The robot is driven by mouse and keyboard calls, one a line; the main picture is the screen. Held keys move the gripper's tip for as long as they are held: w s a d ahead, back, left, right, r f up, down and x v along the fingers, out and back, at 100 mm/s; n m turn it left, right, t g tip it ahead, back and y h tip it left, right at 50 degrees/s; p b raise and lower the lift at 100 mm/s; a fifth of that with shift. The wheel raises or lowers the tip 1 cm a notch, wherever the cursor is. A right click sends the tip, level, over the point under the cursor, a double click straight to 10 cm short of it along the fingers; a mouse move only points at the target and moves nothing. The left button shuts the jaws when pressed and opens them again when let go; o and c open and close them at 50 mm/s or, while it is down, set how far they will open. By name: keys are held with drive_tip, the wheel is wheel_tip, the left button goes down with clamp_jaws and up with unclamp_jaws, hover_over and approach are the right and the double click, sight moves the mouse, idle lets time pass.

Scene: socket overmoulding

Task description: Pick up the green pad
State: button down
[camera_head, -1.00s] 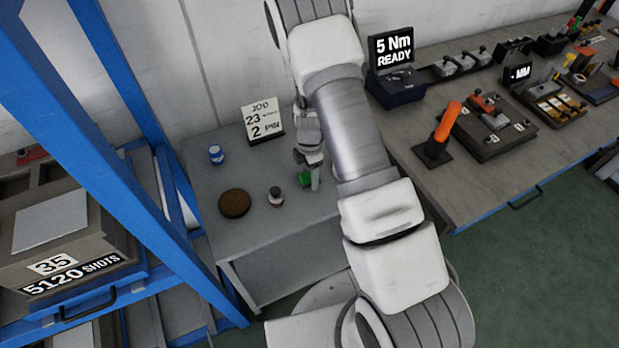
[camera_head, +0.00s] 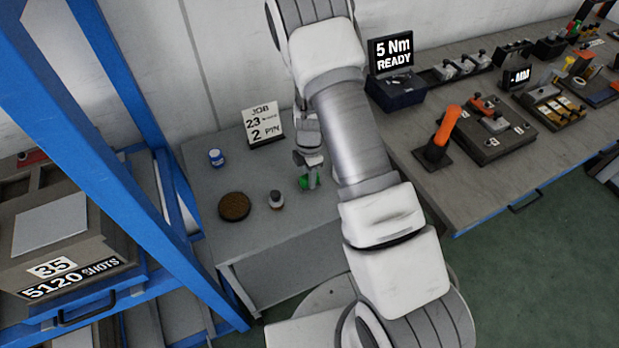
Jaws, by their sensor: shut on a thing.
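The green pad (camera_head: 304,183) shows as a small green patch at the right side of the grey bench, partly hidden by my gripper. My gripper (camera_head: 312,184) points down over the bench and is shut on the green pad. Whether the pad still touches the bench top cannot be told. My arm covers the area just to the right.
On the grey bench (camera_head: 205,183) stand a round brown pad (camera_head: 234,207), a small dark-topped bottle (camera_head: 276,200), a blue-and-white tin (camera_head: 216,157) and a job sign (camera_head: 263,123). A blue rack (camera_head: 150,170) rises at left. A tool bench (camera_head: 465,185) stands at right.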

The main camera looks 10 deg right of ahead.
wheel_tip(320, 180, up, 3)
drive_tip(key=shift+r, duration=0.15)
drive_tip(key=s+d+r+b, duration=0.1)
drive_tip(key=s+d+r, duration=0.6)
drive_tip(key=s, duration=0.2)
drive_tip(key=shift+d+r, duration=0.15)
drive_tip(key=shift+d, duration=0.25)
drive_tip(key=c, duration=1.1)
unclamp_jaws()
drive_tip(key=shift+w, duration=0.1)
clamp_jaws()
